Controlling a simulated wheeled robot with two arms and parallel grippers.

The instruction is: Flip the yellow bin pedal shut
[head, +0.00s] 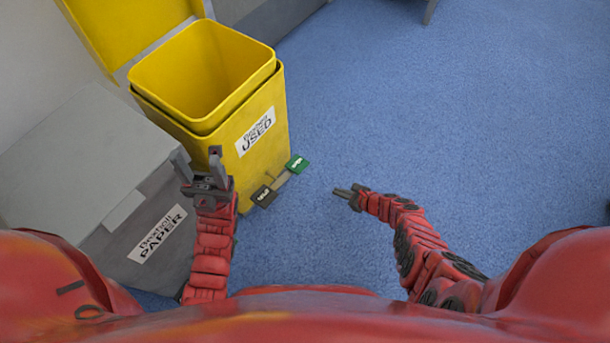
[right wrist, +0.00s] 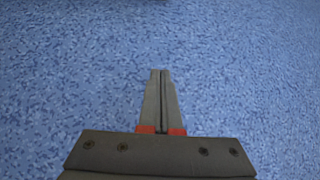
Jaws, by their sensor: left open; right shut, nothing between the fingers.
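The yellow bin (head: 262,155) stands at the upper left in the head view, with its yellow lid (head: 120,25) raised and its inside open to view. Its pedal has a green pad (head: 297,164) and a dark pad (head: 263,196), low at the bin's front right. My left gripper (head: 197,156) is open and empty, in front of the bin and left of the pedal. My right gripper (head: 338,192) is shut and empty, right of the pedal and apart from it. In the right wrist view its fingers (right wrist: 161,75) are together over bare floor.
A grey paper bin (head: 125,225) with a closed lid stands left of the yellow bin, close to my left arm. Blue carpet (head: 430,120) is clear to the right of the pedal. A grey furniture base shows at the top edge.

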